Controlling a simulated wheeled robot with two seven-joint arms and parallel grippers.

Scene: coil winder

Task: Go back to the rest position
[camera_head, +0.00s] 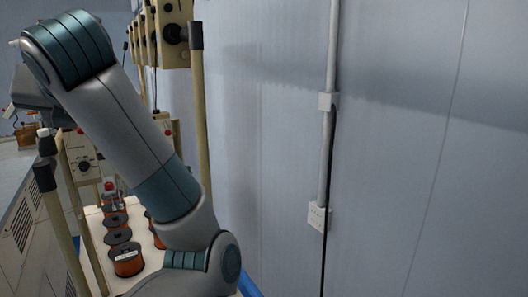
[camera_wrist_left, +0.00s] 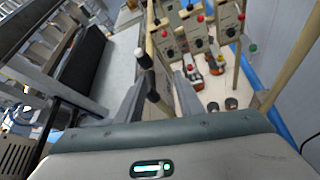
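An arm of mine crosses the left half of the head view, bent at the top left. Its hand end is mostly hidden behind the arm there. In the left wrist view, the two grey fingers of my left gripper (camera_wrist_left: 160,95) stand apart, with no object clearly held. A tan post (camera_wrist_left: 160,106) with a black upper part and a pale knob shows between them; whether it touches a finger is unclear. My right gripper is in neither view.
Copper-coloured spools (camera_head: 127,259) stand on a pale bench below the arm. Tan winder boxes (camera_head: 174,33) on posts stand behind it. A grey wall (camera_head: 420,150) with a conduit (camera_head: 329,150) fills the right. A dark belt-like surface (camera_wrist_left: 80,70) lies left in the wrist view.

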